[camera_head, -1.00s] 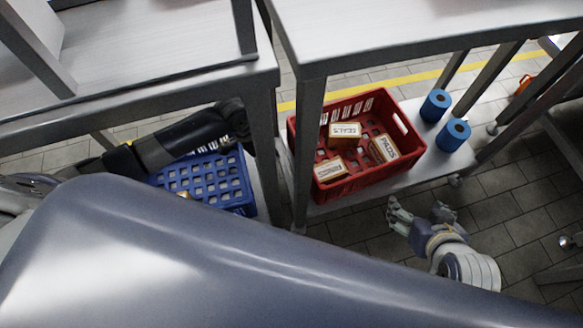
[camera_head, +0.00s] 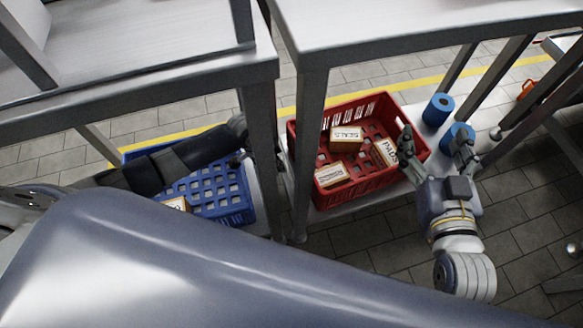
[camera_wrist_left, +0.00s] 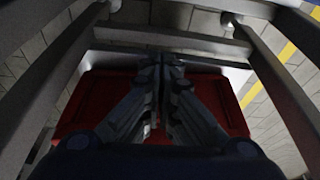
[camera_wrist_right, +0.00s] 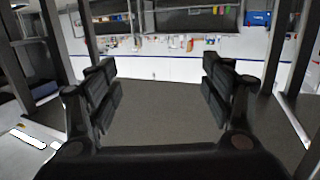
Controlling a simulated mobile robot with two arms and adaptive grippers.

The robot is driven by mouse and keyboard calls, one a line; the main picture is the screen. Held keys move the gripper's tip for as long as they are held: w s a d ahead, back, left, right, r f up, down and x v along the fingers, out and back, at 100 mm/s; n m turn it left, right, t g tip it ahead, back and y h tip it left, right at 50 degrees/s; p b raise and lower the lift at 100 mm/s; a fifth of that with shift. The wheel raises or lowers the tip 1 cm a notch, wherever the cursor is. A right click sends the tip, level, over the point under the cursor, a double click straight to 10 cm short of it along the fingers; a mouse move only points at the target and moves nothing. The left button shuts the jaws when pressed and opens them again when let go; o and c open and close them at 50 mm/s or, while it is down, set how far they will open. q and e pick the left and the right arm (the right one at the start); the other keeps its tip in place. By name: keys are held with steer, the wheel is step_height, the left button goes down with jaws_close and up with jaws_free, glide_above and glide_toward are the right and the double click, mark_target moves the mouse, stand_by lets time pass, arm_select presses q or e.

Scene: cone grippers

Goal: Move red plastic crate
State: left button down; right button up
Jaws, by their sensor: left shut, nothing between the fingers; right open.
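The red plastic crate (camera_head: 385,108) sits on a low shelf under the right table, holding several small labelled boxes (camera_head: 347,138). My right gripper (camera_head: 437,150) is open and empty; in the head view, one finger overlaps the crate's right end and the other lies in front of a blue cylinder. The right wrist view shows only floor and a far workbench between its fingers. My left arm reaches across a blue crate, and its gripper end is partly hidden by the table legs. In the left wrist view, the left gripper (camera_wrist_left: 160,85) is shut, with a red surface (camera_wrist_left: 95,100) behind it.
The blue crate (camera_head: 222,195) stands under the left table, left of the legs. Two blue cylinders (camera_head: 438,108) stand on the shelf (camera_head: 345,208) right of the red crate. Table legs (camera_head: 308,130) stand close to the red crate's left end. Tiled floor (camera_head: 520,215) is open at the right.

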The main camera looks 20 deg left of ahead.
arm_select(q)
steer(key=shift+w+d+f+b, duration=0.7)
steer(key=shift+w+d+f, duration=0.05)
steer(key=shift+d, duration=0.2)
steer(key=shift+w+d+f+b, duration=0.7)
steer(key=shift+w+d, duration=0.05)
steer(key=shift+d, duration=0.2)
arm_select(e)
steer(key=s+a+r+t+y, duration=0.1)
steer(key=s+r+t+y, duration=0.1)
steer(key=r+t, duration=0.6)
steer(key=shift+s+r+y, duration=0.4)
steer(key=shift+s+r, duration=0.15)
steer(key=shift+r, duration=2.2)
